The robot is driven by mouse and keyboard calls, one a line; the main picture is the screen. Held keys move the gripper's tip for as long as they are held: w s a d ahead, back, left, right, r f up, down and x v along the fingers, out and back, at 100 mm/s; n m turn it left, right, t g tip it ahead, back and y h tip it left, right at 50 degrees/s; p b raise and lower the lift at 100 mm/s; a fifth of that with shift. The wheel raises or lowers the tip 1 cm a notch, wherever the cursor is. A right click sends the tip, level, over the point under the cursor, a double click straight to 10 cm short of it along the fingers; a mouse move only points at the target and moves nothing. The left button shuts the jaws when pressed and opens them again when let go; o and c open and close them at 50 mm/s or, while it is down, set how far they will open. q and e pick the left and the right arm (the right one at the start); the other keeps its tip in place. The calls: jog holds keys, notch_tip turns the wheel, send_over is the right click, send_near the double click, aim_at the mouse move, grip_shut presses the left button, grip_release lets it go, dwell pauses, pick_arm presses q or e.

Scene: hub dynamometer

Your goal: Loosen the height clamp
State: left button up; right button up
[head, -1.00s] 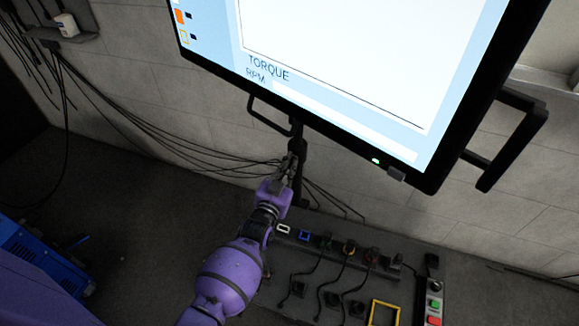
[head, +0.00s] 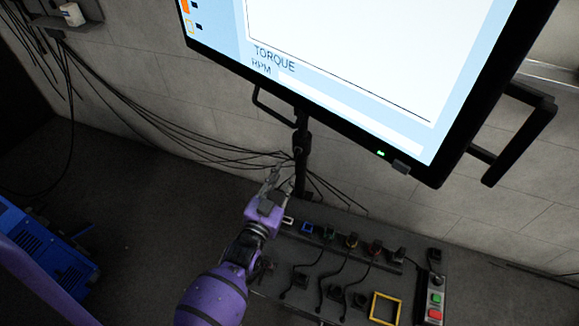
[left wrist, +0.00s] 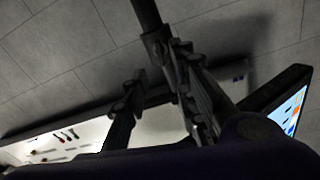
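The display's black post (head: 301,178) runs down below the large screen (head: 350,60). A dark collar on the post, which looks like the height clamp (head: 301,140), sits just under the screen; I cannot tell whether it is tight or loose. My left gripper (head: 277,178) is open and empty, left of the post and below the collar, apart from it. In the left wrist view my left gripper's fingers (left wrist: 155,82) are spread, with the post and a collar (left wrist: 156,42) beyond the tips. My right gripper is not in view.
A dark panel with several plugs and cables (head: 330,262) stands below and right of my left gripper. A yellow frame (head: 385,308) and a green-and-red button box (head: 436,300) are on its right. Black cables hang along the wall behind. A blue machine (head: 45,260) is at left.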

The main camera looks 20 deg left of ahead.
pick_arm(q)
jog(key=s, duration=0.3)
dwell(0.5)
jog(key=s+f+g+p, duration=0.2)
jog(key=s+g, duration=0.1)
jog(key=s, duration=0.8)
jog(key=s+f+n+g+p, duration=0.1)
jog(key=s+f+g+p, duration=0.1)
jog(key=s, duration=1)
jog(key=s+f+g+p, duration=0.2)
jog(key=s+g+p, duration=0.1)
jog(key=s, duration=0.8)
jog(key=shift+s+d+n+g+p, duration=0.15)
jog(key=shift+n+g+p, duration=0.2)
jog(key=shift+g, duration=0.35)
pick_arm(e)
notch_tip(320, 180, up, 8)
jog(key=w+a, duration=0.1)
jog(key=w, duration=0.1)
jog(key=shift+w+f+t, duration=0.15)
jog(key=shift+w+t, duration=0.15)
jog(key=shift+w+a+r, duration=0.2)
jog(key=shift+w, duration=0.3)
